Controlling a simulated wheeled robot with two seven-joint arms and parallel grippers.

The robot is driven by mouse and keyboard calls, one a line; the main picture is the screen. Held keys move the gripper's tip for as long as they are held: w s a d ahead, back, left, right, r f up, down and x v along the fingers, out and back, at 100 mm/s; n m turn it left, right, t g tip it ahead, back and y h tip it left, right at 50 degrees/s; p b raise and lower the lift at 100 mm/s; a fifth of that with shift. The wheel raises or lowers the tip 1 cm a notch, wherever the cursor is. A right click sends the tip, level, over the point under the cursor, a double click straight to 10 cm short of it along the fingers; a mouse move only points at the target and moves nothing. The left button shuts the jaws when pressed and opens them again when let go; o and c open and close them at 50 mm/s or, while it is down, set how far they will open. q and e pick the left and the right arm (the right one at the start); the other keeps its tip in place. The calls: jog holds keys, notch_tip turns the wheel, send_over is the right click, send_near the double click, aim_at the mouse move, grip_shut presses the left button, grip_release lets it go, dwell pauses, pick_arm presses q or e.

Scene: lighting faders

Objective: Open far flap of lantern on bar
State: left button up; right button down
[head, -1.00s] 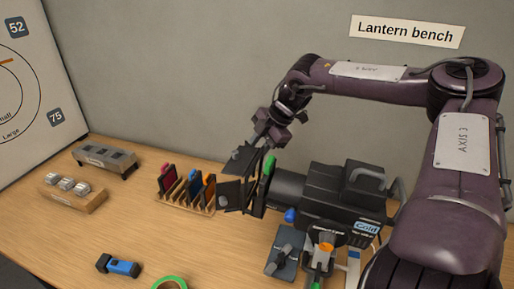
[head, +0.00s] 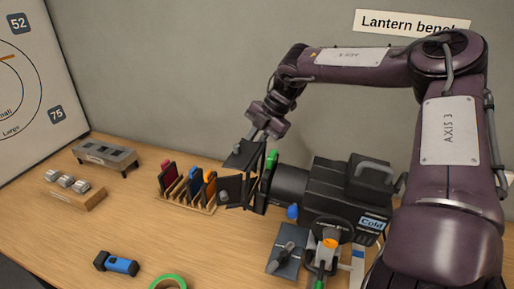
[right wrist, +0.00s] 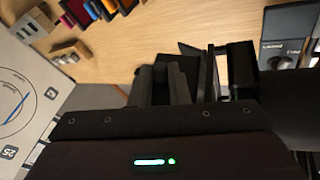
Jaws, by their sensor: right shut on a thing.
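The black lantern (head: 340,190) lies on its side along the bar, with its flaps at its left end. The far flap (head: 242,154) stands out at the upper left of that end. A near flap (head: 231,190) shows below it. My right gripper (head: 252,138) reaches down from behind and is shut at the far flap's edge; its fingertips are partly hidden. In the right wrist view the dark fingers (right wrist: 168,84) are close together beside black flap plates (right wrist: 215,75), and the exact contact is hard to see. My left gripper is out of view.
A wooden rack of coloured gel frames (head: 187,190) stands just left of the flaps. A blue torch (head: 117,264) and green tape roll (head: 169,282) lie in front. A grey block (head: 105,157) and a wooden holder (head: 72,188) stand at the left.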

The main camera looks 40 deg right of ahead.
jog(key=n, duration=0.1)
jog(key=a+n+g, duration=0.1)
jog(key=n, duration=0.1)
jog(key=shift+w+a, duration=0.1)
jog(key=shift+w, duration=0.2)
jog(key=shift+a+r+n+g+y+b, duration=0.15)
jog(key=shift+a+n+g+b, duration=0.2)
jog(key=shift+n, duration=0.45)
jog(key=shift+a+f+n+g+y, duration=0.15)
jog(key=shift+n+g, duration=0.3)
jog(key=shift+n, duration=0.35)
jog(key=shift+r, duration=0.1)
jog(key=c, duration=1.4)
grip_release()
jog(key=shift+o, duration=0.2)
jog(key=shift+r, duration=0.1)
jog(key=shift+d+r, duration=0.2)
jog(key=shift+r, duration=0.05)
jog(key=b+v, duration=0.2)
jog(key=v, duration=0.5)
